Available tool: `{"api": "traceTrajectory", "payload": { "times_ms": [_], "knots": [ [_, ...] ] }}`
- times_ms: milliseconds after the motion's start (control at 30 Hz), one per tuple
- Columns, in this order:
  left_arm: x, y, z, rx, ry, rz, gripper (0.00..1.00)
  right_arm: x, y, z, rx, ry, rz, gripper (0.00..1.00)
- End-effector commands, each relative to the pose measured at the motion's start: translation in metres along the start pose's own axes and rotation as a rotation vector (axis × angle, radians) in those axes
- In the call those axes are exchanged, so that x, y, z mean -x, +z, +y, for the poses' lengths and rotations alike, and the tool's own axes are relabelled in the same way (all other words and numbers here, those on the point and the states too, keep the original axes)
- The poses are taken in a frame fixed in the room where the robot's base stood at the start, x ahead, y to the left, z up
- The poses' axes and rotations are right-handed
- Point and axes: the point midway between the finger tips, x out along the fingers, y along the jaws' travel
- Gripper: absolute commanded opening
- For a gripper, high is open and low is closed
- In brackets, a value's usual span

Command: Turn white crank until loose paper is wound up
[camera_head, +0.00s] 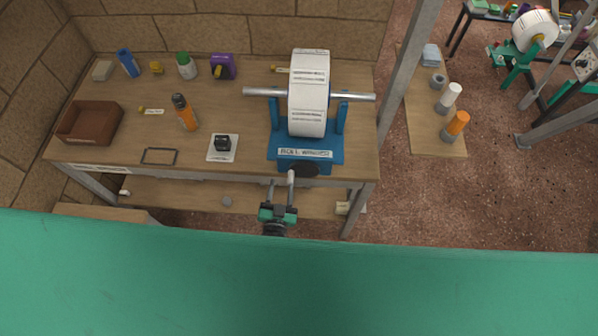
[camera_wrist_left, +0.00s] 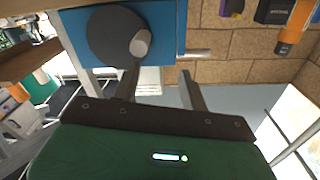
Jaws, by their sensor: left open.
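The roll winder (camera_head: 278,151) is a blue stand on the bench's front edge, carrying a large white paper roll (camera_head: 308,105) on a grey bar. No loose paper end can be made out. A dark crank disc (camera_head: 306,171) faces front; it also shows in the left wrist view (camera_wrist_left: 106,38). Its pale crank knob (camera_wrist_left: 140,42) sticks out toward my gripper. My left gripper (camera_head: 281,184) is open in front of and below the disc. In the left wrist view, the knob is near the tip of the left-hand finger; contact cannot be told. My right gripper is not in view.
A grey post (camera_head: 404,75) rises right of the bench.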

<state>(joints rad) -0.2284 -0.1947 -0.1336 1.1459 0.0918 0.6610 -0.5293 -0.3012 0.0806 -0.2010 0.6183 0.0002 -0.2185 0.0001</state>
Motion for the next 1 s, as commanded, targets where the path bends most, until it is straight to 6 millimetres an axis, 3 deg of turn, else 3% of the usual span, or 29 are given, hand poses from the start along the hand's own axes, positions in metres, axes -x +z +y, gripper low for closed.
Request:
{"api": "traceTrajectory", "payload": {
  "times_ms": [33,567,1000],
  "knots": [
    [0.004,-0.047,0.083,0.238,-0.029,-0.023,0.44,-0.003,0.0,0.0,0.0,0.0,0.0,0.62],
    [0.004,-0.045,0.083,1.027,-0.037,-0.008,0.44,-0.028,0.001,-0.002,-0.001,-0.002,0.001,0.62],
    [0.004,-0.042,0.084,1.756,-0.042,0.007,0.44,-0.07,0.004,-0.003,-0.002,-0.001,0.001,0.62]
  ]
}}
